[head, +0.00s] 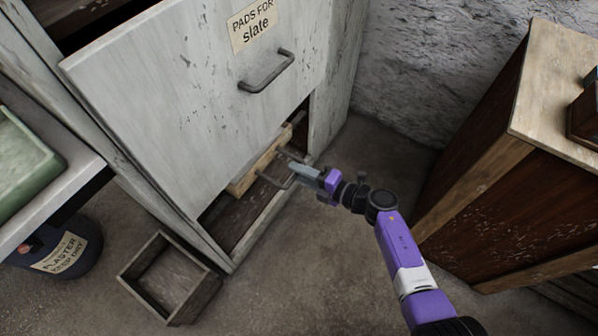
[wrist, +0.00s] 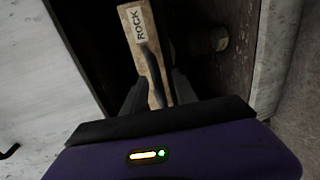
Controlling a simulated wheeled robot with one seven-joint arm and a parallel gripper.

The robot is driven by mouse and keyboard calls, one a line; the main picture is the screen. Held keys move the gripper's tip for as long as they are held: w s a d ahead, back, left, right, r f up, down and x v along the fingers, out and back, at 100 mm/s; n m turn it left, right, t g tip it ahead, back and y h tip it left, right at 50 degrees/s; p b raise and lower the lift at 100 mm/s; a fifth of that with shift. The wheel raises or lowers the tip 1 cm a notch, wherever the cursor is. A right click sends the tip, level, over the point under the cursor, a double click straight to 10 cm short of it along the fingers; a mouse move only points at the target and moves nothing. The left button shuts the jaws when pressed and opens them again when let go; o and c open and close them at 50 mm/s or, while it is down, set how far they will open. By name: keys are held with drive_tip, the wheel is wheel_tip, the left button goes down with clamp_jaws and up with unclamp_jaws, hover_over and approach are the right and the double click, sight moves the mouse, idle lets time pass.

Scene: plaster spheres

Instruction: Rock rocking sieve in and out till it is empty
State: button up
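The rocking sieve (head: 258,165) is a pale wooden frame low inside the grey cabinet's bottom opening, with a dark bar handle (head: 275,178) on its front. In the wrist view its wooden edge (wrist: 138,40) carries the word ROCK, and the dark handle (wrist: 151,65) crosses it. My gripper (head: 297,170) is at the handle. In the wrist view my gripper (wrist: 160,88) has its fingers apart, on either side of the handle, with wood showing between. Contact with the handle is not clear. The inside of the sieve is hidden.
The cabinet's large panel (head: 190,90), labelled PADS FOR slate, hangs over the opening. An empty-looking wooden box (head: 160,285) stands on the floor at lower left, near a blue plaster bin (head: 75,250). A brown wooden cabinet (head: 490,150) stands at right. Floor between is clear.

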drive_tip(key=p+v, duration=0.3)
drive_tip(key=v, duration=0.4)
drive_tip(key=shift+s+d+p, duration=0.25)
drive_tip(key=shift+p, duration=0.1)
drive_tip(key=shift+r, duration=0.1)
